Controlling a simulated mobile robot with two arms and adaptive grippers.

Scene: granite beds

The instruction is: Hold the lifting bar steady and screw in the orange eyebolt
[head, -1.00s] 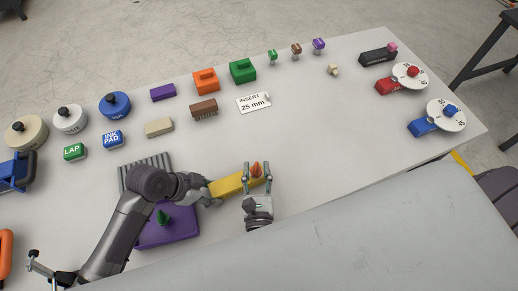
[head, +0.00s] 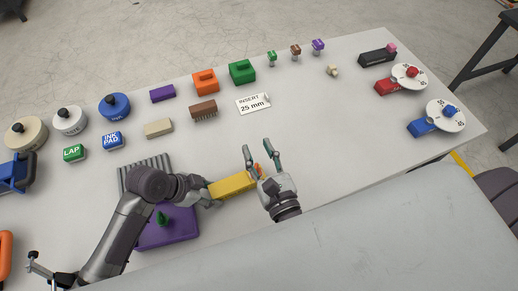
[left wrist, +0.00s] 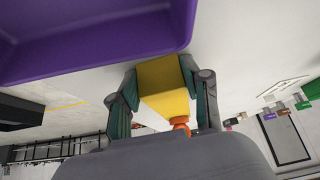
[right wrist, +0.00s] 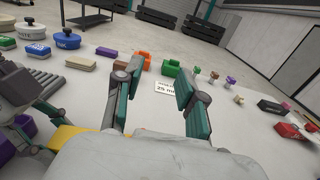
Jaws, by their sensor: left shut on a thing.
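The yellow lifting bar (head: 232,186) is held in my left gripper (head: 208,192), which is shut on its left part. The bar also shows between the fingers in the left wrist view (left wrist: 165,88). The orange eyebolt (head: 258,169) is at the bar's right end, partly hidden by a finger of my right gripper (head: 257,146). It also shows in the left wrist view (left wrist: 180,122). My right gripper is open, its fingers apart with nothing held between the tips in the right wrist view (right wrist: 157,80). How deep the eyebolt sits cannot be told.
An "INSERT 25 mm" card (head: 254,103) lies beyond the right gripper. A purple tray (head: 185,229) with a green piece (head: 162,217) is near the left arm, by a grey ribbed block (head: 132,176). Blocks and stamps line the back.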

